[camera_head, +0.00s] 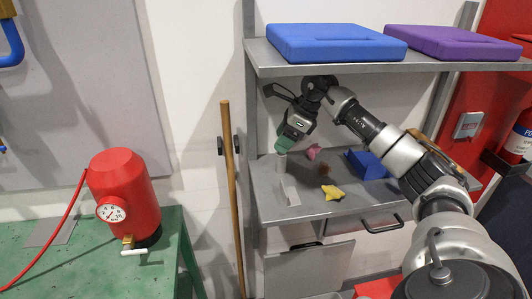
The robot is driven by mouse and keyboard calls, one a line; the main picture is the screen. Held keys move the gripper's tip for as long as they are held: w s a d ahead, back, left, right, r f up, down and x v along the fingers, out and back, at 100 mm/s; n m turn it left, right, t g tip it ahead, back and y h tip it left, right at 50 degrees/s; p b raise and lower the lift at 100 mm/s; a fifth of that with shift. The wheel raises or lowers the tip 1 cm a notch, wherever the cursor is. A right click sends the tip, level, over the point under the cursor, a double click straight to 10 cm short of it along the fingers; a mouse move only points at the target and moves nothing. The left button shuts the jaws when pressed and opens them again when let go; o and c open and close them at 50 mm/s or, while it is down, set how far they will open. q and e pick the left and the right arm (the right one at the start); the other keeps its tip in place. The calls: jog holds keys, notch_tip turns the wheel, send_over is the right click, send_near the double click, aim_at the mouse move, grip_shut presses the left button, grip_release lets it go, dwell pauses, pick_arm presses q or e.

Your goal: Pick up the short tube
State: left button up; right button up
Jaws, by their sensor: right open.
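A pale, short upright piece that looks like the short tube (281,164) stands on the grey shelf (306,208) near its left edge. My right gripper (283,150) is open and points down, with its green fingertips right at the top of this piece. I cannot tell whether the fingers are around it or just above it. My left gripper is not in view.
A pale block (290,190), a yellow star-like piece (332,192), a pink piece (313,151) and a blue box (368,165) are on the same shelf. An upper shelf (400,66) hangs above. A wooden pole (231,190) stands at left.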

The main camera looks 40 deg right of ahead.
jog(key=s+d+r+h, duration=0.1)
jog(key=d, duration=0.2)
jog(key=p, duration=0.1)
send_near(275, 168)
jog(key=shift+w+d+f+g, duration=0.1)
jog(key=shift+w+f+g, duration=0.3)
jog(key=shift+w+f, duration=0.35)
jog(key=shift+f, duration=0.3)
jog(key=a+f+p, duration=0.1)
jog(key=f+p, duration=0.1)
jog(key=p, duration=0.1)
jog(key=shift+w+a+f, duration=0.2)
jog(key=shift+w+a, duration=0.1)
jog(key=shift+a, duration=0.05)
jog(key=shift+x, duration=1.05)
jog(key=shift+d+f, duration=0.1)
jog(key=shift+f, duration=0.1)
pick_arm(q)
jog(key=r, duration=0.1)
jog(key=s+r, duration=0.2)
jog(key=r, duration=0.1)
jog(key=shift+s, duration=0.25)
pick_arm(e)
jog(key=c, duration=1)
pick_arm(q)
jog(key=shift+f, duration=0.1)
